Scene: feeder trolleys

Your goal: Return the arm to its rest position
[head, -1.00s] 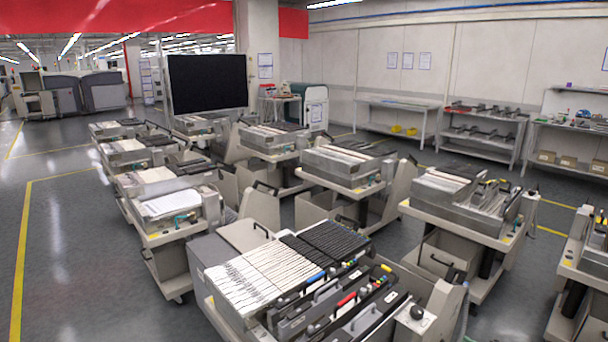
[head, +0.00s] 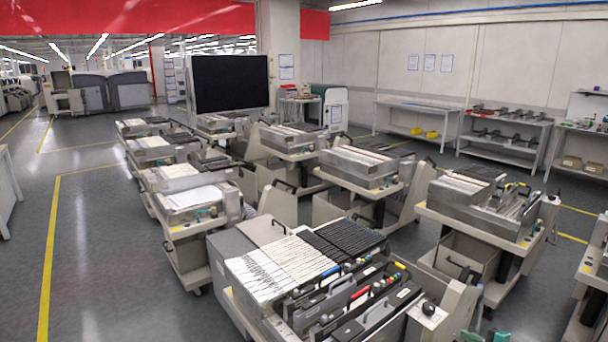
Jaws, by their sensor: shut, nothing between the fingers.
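My arm and gripper are not in the head view, so how they stand cannot be seen. The nearest feeder trolley (head: 225,283) stands at the bottom middle, loaded with a bank of white and black feeders (head: 283,262). Several feeders with coloured handles sit at its front side.
More loaded trolleys stand in two rows behind, one at the right (head: 460,222) and one at the left (head: 183,228). A black screen (head: 230,83) stands at the back. Shelves (head: 505,138) line the right wall. The floor (head: 105,235) at left is clear, with yellow lines.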

